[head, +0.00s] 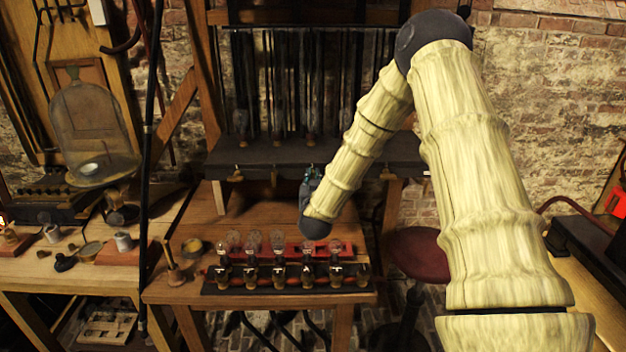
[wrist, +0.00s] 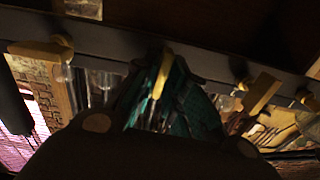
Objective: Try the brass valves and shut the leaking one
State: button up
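A dark shelf (head: 275,158) with tall glass-like vessels on it runs along the back. Small brass valves hang at its lower front edge, one at left (head: 236,176) and one at right (head: 386,174). My gripper (head: 311,175) is up at the middle of this edge, partly hidden by my wrist. In the wrist view a brass valve lever (wrist: 161,74) lies in line with my teal and dark fingers; whether they grip it is unclear. More brass valves show at left (wrist: 42,50) and right (wrist: 261,94) there. No leak is discernible.
Below my wrist, a wooden bench (head: 180,240) carries a dark rack (head: 225,289) of several small bulbs and a red strip. A round red stool (head: 418,254) stands at right. A glass bell jar (head: 90,130) is at far left.

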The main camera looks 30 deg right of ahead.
jog(key=shift+n+b, duration=0.35)
jog(key=shift+n, duration=0.05)
grip_shut()
jog(key=o, duration=0.6)
grip_release()
jog(key=v, duration=1.2)
